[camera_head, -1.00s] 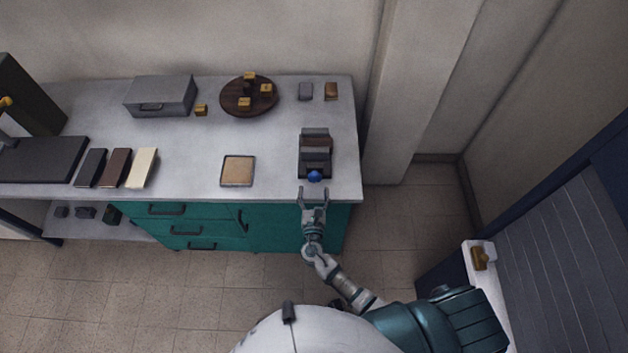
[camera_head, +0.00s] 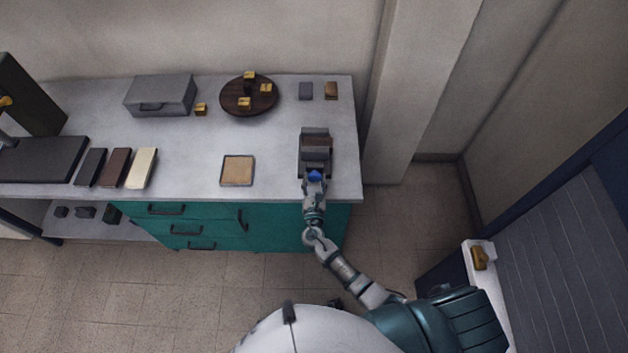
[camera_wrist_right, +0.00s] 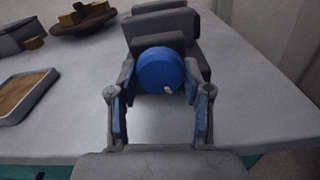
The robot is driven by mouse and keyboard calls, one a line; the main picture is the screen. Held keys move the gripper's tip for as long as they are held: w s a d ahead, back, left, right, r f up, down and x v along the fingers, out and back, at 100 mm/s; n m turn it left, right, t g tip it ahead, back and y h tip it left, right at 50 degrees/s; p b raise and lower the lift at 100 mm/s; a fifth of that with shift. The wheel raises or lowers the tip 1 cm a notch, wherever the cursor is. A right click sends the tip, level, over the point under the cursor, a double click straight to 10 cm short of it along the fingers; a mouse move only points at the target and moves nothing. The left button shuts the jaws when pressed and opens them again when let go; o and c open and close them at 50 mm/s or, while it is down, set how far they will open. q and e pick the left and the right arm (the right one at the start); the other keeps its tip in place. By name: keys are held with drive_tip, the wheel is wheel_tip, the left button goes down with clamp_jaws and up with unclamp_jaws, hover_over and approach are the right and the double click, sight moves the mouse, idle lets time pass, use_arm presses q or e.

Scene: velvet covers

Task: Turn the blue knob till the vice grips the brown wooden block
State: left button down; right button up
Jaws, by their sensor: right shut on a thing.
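The grey vice (camera_head: 316,156) stands near the right front edge of the bench. A brown block (camera_head: 316,141) shows as a strip between its jaws; I cannot tell whether both jaws touch it. The blue knob (camera_head: 315,175) is on the vice's front side, and it fills the middle of the right wrist view (camera_wrist_right: 158,70). My right gripper (camera_head: 315,181) is at the knob, with one finger on either side, shut on it. In the right wrist view the vice hides most of the block. My left gripper is out of view.
A shallow tray with a tan inside (camera_head: 238,185) lies left of the vice. A round dark board (camera_head: 235,103) with several yellow blocks and a grey box (camera_head: 158,95) are behind. A wall column stands to the right.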

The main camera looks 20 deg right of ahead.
drive_tip(key=shift+a+f+m+b, duration=0.1)
drive_tip(key=shift+m+b, duration=0.2)
drive_tip(key=shift+b, duration=0.1)
drive_tip(key=shift+f+m+b, duration=0.1)
drive_tip(key=shift+m+b, duration=0.35)
drive_tip(key=shift+m, duration=0.15)
drive_tip(key=shift+r+m, duration=0.2)
drive_tip(key=shift+m, duration=0.3)
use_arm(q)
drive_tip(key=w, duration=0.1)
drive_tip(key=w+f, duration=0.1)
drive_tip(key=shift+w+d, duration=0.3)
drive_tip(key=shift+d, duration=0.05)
use_arm(e)
drive_tip(key=o, duration=1.2)
drive_tip(key=shift+c, duration=0.2)
drive_tip(key=v, duration=1.2)
